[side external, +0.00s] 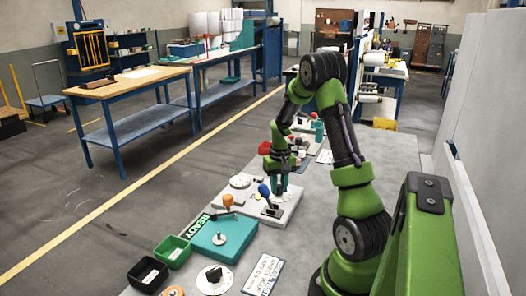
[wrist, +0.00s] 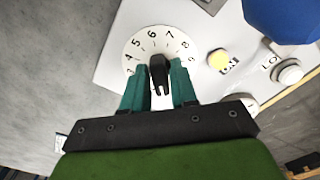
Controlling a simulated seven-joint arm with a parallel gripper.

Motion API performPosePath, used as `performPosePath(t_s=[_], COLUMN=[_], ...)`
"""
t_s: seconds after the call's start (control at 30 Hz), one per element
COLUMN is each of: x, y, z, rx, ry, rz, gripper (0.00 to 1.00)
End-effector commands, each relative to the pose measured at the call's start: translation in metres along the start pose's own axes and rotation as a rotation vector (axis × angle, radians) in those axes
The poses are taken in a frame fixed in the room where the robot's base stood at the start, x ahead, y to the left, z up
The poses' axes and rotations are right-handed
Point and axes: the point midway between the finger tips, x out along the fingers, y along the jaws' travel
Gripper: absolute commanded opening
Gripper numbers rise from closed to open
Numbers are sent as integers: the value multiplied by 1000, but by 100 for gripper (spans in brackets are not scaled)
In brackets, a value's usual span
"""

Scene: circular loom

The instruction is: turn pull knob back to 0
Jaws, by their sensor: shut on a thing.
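A black knob (wrist: 160,75) stands at the centre of a round white dial (wrist: 140,45) in the wrist view. Numbers from about 3 to 9 show along the dial's upper edge; its lower part, and any 0, is hidden behind my fingers. I cannot tell which number the knob points at. My gripper (wrist: 160,82) has its teal fingers on both sides of the knob and is shut on it. In the side external view my gripper (side external: 279,184) points down at the grey-white panel (side external: 287,211); the knob cannot be made out there.
A blue ball (wrist: 284,18) is close to my gripper, at upper right. A teal box (side external: 223,238) with an orange-topped lever and green and black bins (side external: 172,251) stand nearer the camera.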

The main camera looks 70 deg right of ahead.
Motion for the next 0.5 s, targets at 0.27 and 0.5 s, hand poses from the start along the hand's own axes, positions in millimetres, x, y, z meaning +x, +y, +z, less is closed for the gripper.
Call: performPosePath(t_s=[0.27, 0.5], x=[-1, -3], y=[0, 0], z=[0, -1], rx=[-31, -29], ry=[1, 2], rz=[0, 0], gripper=[43, 43])
